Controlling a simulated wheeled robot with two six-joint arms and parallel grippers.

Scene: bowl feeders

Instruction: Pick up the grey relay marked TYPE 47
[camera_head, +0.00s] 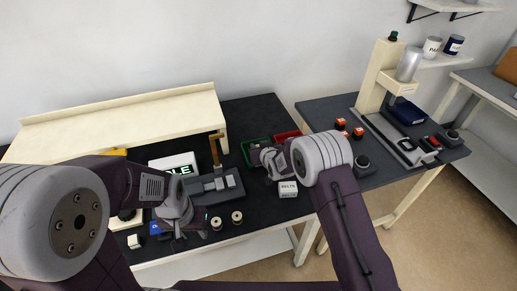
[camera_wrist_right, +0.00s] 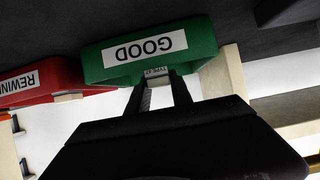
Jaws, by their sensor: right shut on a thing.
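In the right wrist view, my right gripper (camera_wrist_right: 160,80) is shut on a small grey relay (camera_wrist_right: 157,72). Its pale label seems to start with TYPE; the number is too small to read surely. The relay is in front of the green bin marked GOOD (camera_wrist_right: 195,62); I cannot tell whether it touches the bin. In the head view, my right gripper (camera_head: 268,168) is just in front of the green bin (camera_head: 247,150), and its own arm hides most of the relay. My left gripper (camera_head: 177,228) is low over the dark table's front left; its fingers are unclear.
A red bin (camera_head: 286,136) stands right of the green one. A white box (camera_head: 288,188) marked BELTS is in front. Two spools (camera_head: 237,217) sit near the table's front edge. A press (camera_head: 385,90) and several orange-topped parts (camera_head: 341,123) stand on the right bench.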

